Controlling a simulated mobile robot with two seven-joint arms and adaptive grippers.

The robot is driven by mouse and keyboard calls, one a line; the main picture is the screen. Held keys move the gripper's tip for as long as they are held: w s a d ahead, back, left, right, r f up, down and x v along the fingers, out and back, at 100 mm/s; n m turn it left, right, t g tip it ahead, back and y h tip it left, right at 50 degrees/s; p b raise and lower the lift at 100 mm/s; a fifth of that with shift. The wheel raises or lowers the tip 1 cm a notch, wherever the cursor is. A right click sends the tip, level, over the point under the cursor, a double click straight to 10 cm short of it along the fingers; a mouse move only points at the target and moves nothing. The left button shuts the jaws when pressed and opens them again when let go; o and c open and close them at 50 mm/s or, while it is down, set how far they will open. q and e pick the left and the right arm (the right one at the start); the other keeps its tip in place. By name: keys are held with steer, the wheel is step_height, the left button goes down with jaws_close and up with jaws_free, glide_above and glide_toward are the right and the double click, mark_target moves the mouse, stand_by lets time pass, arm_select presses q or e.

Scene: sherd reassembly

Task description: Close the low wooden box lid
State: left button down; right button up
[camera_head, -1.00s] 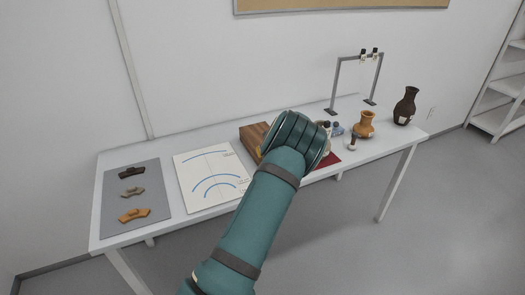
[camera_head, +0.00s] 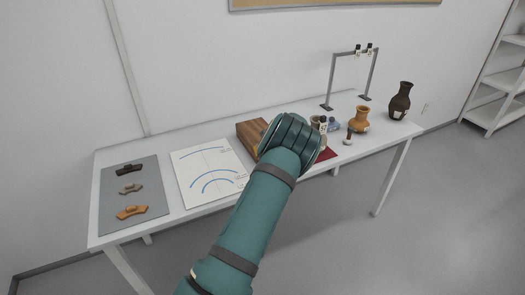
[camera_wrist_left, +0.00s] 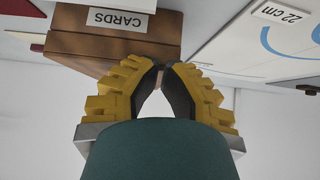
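The low wooden box (camera_head: 251,132) stands near the middle of the table, partly hidden behind my left arm. In the left wrist view the brown box (camera_wrist_left: 112,48) shows upside down, with a "CARDS" label (camera_wrist_left: 118,19) on one face. I cannot tell how far its lid is open. My left gripper (camera_wrist_left: 162,69) has yellow fingers with black pads. Its fingertips are together, right by the box's edge; contact is unclear. In the head view my wrist hides these fingers. My right gripper is not in view.
A drawing sheet (camera_head: 209,181) and a grey mat (camera_head: 110,204) with sherds lie left of the box. A red mat (camera_head: 327,155), small bottles, an orange jug (camera_head: 361,120), a dark vase (camera_head: 400,102) and a metal frame (camera_head: 331,82) stand to the right.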

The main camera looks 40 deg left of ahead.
arm_select(q)
steer(key=v, duration=1.2)
steer(key=shift+s+f, duration=0.1)
steer(key=shift+f, duration=0.1)
steer(key=s+d+f+m+h, duration=0.2)
steer(key=s+d+f, duration=0.2)
steer(key=f, duration=0.2)
steer(key=s+d+f+m+g+h, duration=0.1)
steer(key=s+d+f+h, duration=0.1)
steer(key=s+d+f, duration=0.4)
steer(key=s+d+f+m+h, duration=0.2)
steer(key=d+f, duration=0.1)
steer(key=f, duration=0.4)
steer(key=s+d+f+m+g+h, duration=0.1)
steer(key=s+d+m+h, duration=0.4)
steer(key=s+d, duration=1.2)
steer(key=d+f, duration=0.1)
steer(key=d, duration=0.2)
steer(key=shift+d+m, duration=0.15)
steer(key=shift+m, duration=0.25)
steer(key=shift+s+f, duration=0.1)
steer(key=shift+f, duration=0.05)
